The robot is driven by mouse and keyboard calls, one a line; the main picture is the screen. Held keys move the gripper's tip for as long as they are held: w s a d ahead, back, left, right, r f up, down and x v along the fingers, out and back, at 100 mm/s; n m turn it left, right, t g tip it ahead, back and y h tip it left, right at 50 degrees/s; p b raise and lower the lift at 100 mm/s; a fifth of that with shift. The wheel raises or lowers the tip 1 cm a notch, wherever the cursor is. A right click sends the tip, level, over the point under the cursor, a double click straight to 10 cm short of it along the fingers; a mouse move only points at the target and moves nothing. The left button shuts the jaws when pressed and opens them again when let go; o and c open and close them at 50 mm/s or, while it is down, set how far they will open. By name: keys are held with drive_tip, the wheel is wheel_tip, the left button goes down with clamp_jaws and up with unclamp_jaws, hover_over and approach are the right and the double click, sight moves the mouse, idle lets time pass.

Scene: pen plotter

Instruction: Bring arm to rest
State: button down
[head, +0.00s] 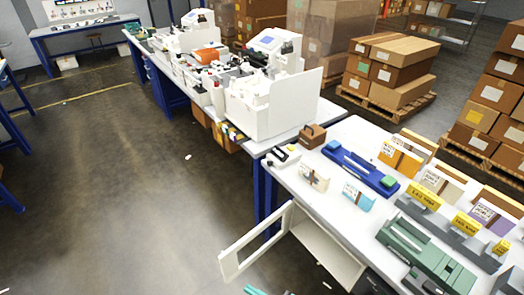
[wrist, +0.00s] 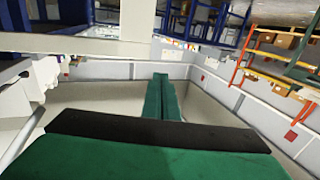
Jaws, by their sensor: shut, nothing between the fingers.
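My gripper (wrist: 163,97) shows in the wrist view as two long green fingers side by side, touching and empty, pointing away from the camera above a pale floor. In the head view only a small teal piece shows at the bottom edge, and I cannot tell which part of my arm it is. The fingers appear clear of any object.
A white-topped table (head: 340,135) with a blue pen tray (head: 360,170), a green device (head: 425,255) and labelled boxes stands at right. A cabinet door (head: 257,240) hangs open below it. White machines (head: 275,90) stand behind. The floor (head: 110,190) at left is clear.

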drive_tip(key=s+a+f+m+h, duration=0.4)
drive_tip(key=s+f, duration=0.2)
drive_tip(key=f, duration=0.1)
drive_tip(key=s+d+f+m+h, duration=0.2)
drive_tip(key=s+m+h, duration=0.15)
drive_tip(key=s, duration=0.35)
drive_tip(key=s+d+f+m+h, duration=0.1)
drive_tip(key=s+d+m+h, duration=0.1)
drive_tip(key=s+h, duration=0.3)
drive_tip(key=s+d+r+t+h, duration=0.1)
drive_tip(key=s+r+t, duration=0.1)
drive_tip(key=r, duration=0.8)
drive_tip(key=s+d+r+m+t+h, duration=0.1)
drive_tip(key=s+r, duration=0.3)
drive_tip(key=r, duration=0.6)
drive_tip(key=s+d+r+m+t+h, duration=0.1)
drive_tip(key=s+d+r+t, duration=0.2)
drive_tip(key=r, duration=0.7)
drive_tip(key=shift+s+r, duration=0.25)
drive_tip(key=shift+s, duration=0.1)
drive_tip(key=shift+w+a, duration=0.1)
drive_tip(key=shift+a, duration=0.1)
